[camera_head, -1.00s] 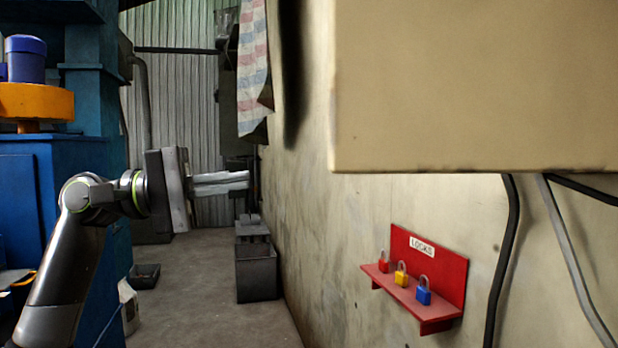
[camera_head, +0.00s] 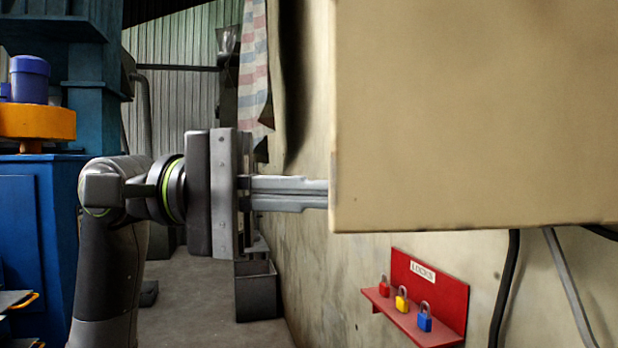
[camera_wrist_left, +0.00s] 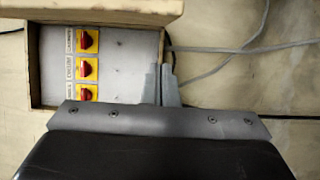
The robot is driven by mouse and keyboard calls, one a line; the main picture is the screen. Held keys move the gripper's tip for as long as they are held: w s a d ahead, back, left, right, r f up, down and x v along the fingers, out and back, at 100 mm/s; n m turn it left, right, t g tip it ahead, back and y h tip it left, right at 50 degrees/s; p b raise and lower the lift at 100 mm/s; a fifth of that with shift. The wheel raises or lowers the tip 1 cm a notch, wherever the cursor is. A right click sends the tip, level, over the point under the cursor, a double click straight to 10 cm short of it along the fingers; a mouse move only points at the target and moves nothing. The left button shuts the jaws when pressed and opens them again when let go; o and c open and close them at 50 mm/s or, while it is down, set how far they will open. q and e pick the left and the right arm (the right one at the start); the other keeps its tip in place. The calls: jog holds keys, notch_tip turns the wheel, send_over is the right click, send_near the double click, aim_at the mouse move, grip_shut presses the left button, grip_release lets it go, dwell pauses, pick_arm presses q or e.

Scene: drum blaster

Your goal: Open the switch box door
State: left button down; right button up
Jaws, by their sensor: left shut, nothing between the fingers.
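The tan switch box (camera_wrist_left: 33,75) is on the wall, with its interior exposed in the left wrist view. Three red rotary switches on yellow plates (camera_wrist_left: 88,68) show inside. A tan panel (camera_wrist_left: 105,10), apparently the door swung outward, lies along the top of that view. A large tan face (camera_head: 475,115), probably the door, fills the upper right of the head view. My left gripper (camera_head: 326,194) is shut and empty, its tips at that face's left edge. In the left wrist view its fingers (camera_wrist_left: 163,80) overlap the box's right edge; contact is unclear. My right gripper is not in view.
A red lock shelf (camera_head: 440,295) with three padlocks is on the wall below the box. Dark and grey cables (camera_head: 505,290) hang beneath the box. A blue machine (camera_head: 35,230) stands at the left.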

pick_arm(q)
jog(key=s, duration=0.1)
jog(key=s+p, duration=0.1)
jog(key=s, duration=0.2)
jog(key=shift+d, duration=0.35)
jog(key=shift+a, duration=0.1)
